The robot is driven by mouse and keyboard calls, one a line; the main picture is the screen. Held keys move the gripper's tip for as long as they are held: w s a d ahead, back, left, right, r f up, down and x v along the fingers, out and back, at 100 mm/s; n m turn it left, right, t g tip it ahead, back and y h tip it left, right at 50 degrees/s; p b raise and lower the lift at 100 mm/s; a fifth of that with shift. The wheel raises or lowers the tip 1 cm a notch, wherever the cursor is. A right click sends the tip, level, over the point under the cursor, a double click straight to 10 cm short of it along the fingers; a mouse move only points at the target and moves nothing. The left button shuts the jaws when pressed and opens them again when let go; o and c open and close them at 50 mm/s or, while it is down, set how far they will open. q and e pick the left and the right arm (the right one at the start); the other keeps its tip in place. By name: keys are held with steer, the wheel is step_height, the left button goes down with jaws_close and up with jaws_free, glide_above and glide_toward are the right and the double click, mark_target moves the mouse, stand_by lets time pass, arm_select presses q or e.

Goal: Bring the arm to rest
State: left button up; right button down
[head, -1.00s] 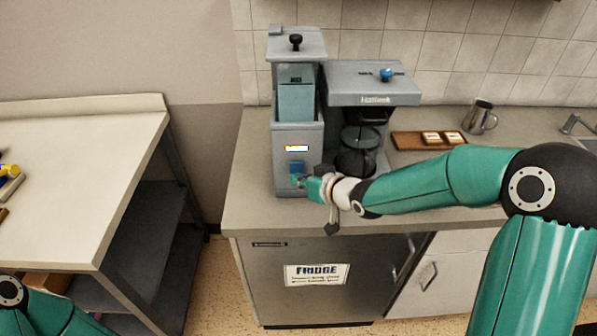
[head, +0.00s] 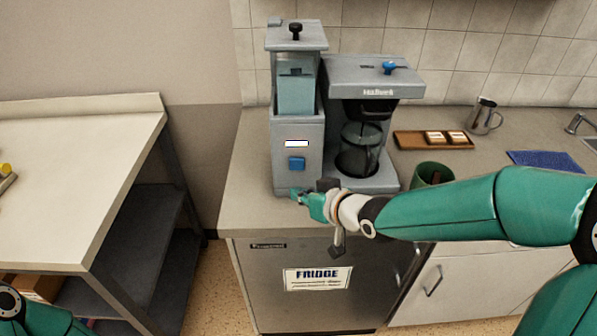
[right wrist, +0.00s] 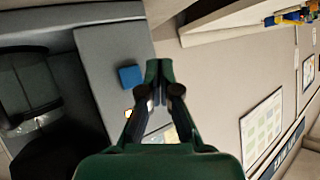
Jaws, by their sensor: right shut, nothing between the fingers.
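My right arm (head: 460,208) reaches in from the right over the counter. My right gripper (head: 297,194) is shut and empty, low in front of the grey grinder (head: 297,125), below its blue button (head: 297,163). In the right wrist view the shut gripper (right wrist: 160,75) points past the blue button (right wrist: 131,76), and a gap shows between them. Of my left arm (head: 35,315), only a part shows at the lower left; its gripper is out of view.
A coffee machine with a glass jug (head: 360,150) stands right of the grinder. A green mug (head: 430,174), a wooden tray (head: 408,140), a metal pitcher (head: 485,117) and a blue cloth (head: 545,160) are on the counter (head: 250,210). A table (head: 75,160) stands left across a gap.

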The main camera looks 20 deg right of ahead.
steer(key=shift+s, duration=0.2)
stand_by(0.3)
steer(key=s+a+f+m+g, duration=0.1)
steer(key=s+f+g, duration=0.25)
steer(key=f, duration=0.75)
steer(key=s+a+f+m+g, duration=0.15)
steer(key=s+f, duration=0.35)
steer(key=f, duration=0.5)
steer(key=s+a+f+m+g, duration=0.1)
steer(key=s+f+g, duration=0.4)
steer(key=s+f, duration=0.8)
steer(key=shift+s+a+g+h, duration=0.15)
steer(key=shift+s+g+h, duration=0.2)
steer(key=shift+s, duration=0.65)
